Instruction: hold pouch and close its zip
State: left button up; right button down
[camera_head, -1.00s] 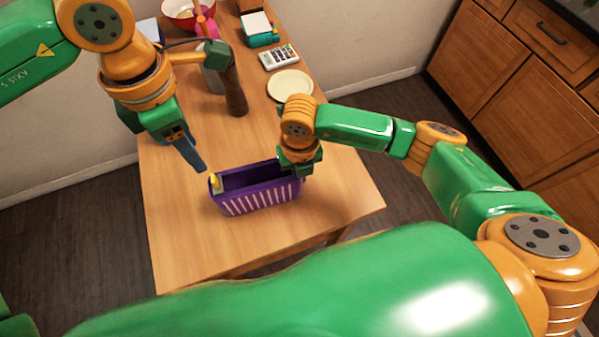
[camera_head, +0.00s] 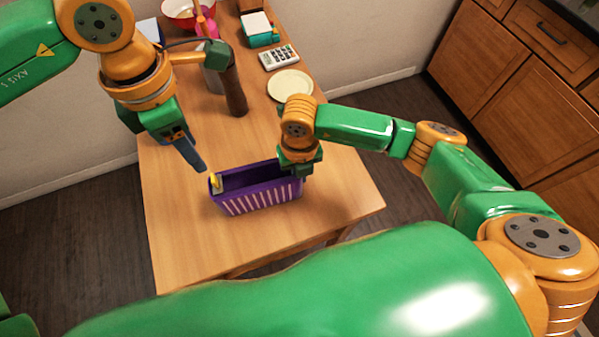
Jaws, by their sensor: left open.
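The purple pouch (camera_head: 262,196) with white stripes stands on the wooden table, its long top open. A small yellow zip pull (camera_head: 214,182) shows at its left end. My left gripper (camera_head: 199,165) is open and empty, just above and left of the pouch's left end, apart from the yellow pull. My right gripper (camera_head: 300,172) is at the pouch's right end. Its fingers are hidden by its own wrist and the pouch, so I cannot see whether they grip it.
Behind the pouch are a brown pepper-mill-like object (camera_head: 236,98), a cream plate (camera_head: 290,85), a calculator (camera_head: 279,57), a teal box (camera_head: 260,36) and a red bowl (camera_head: 178,13). The table (camera_head: 180,240) is clear in front and to the left of the pouch.

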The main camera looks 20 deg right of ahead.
pick_arm(q)
grip_shut()
jog(key=a+f+m+h, duration=0.2)
jog(key=a+h, duration=0.7)
jog(key=a, duration=0.5)
jog(key=shift+a+f+m, duration=0.25)
jog(key=shift+f+m, duration=0.15)
jog(key=shift+f, duration=0.1)
